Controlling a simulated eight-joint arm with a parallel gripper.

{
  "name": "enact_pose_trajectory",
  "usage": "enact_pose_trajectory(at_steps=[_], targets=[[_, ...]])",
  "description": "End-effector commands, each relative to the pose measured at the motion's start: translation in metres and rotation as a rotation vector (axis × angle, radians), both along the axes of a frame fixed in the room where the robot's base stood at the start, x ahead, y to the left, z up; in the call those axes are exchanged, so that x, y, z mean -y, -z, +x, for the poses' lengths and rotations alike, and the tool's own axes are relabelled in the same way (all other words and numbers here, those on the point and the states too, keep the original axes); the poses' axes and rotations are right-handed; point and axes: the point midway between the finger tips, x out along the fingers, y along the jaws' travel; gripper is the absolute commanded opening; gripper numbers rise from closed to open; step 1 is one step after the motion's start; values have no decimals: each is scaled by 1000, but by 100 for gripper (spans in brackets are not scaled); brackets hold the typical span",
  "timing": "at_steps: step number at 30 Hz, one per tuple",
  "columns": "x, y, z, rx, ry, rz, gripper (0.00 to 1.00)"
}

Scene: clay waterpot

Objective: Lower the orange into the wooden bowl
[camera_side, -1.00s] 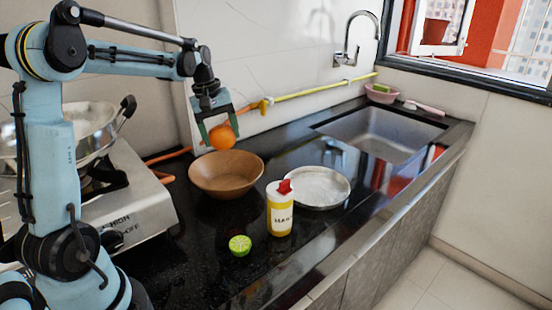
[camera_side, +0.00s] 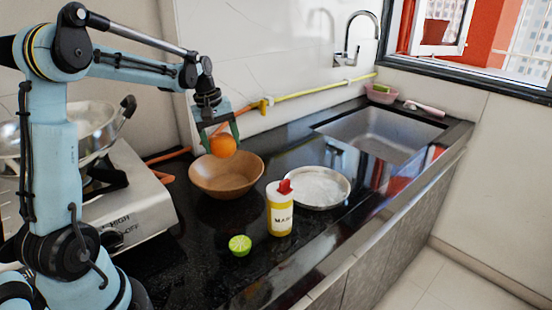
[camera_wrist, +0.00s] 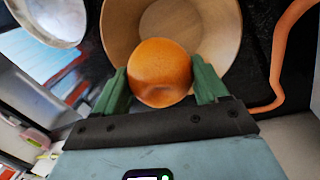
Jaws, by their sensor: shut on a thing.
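The orange (camera_side: 223,146) is held between the green fingers of my gripper (camera_side: 222,141). In the side view it hangs just above the wooden bowl (camera_side: 226,182), over the bowl's back rim. In the wrist view the orange (camera_wrist: 160,72) sits between both fingertips of my gripper (camera_wrist: 162,80). There the wooden bowl (camera_wrist: 222,22) lies behind and below the orange, and the orange hides part of the bowl's inside. The visible inside of the bowl is empty.
A yellow-and-white bottle with a red cap (camera_side: 280,210), a cut lime (camera_side: 240,245) and a metal plate (camera_side: 318,187) stand near the bowl. A gas stove (camera_side: 130,205) with a steel pan (camera_side: 90,130) is left. An orange hose (camera_side: 165,157) runs behind the bowl.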

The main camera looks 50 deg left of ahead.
Motion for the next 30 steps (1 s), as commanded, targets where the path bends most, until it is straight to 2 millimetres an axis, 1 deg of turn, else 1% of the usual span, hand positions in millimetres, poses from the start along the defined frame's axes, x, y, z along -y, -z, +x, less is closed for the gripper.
enact_pose_trajectory(at_steps=[21,30], targets=[[0,32,0,0,0,0,38],[0,36,0,0,0,0,38]])
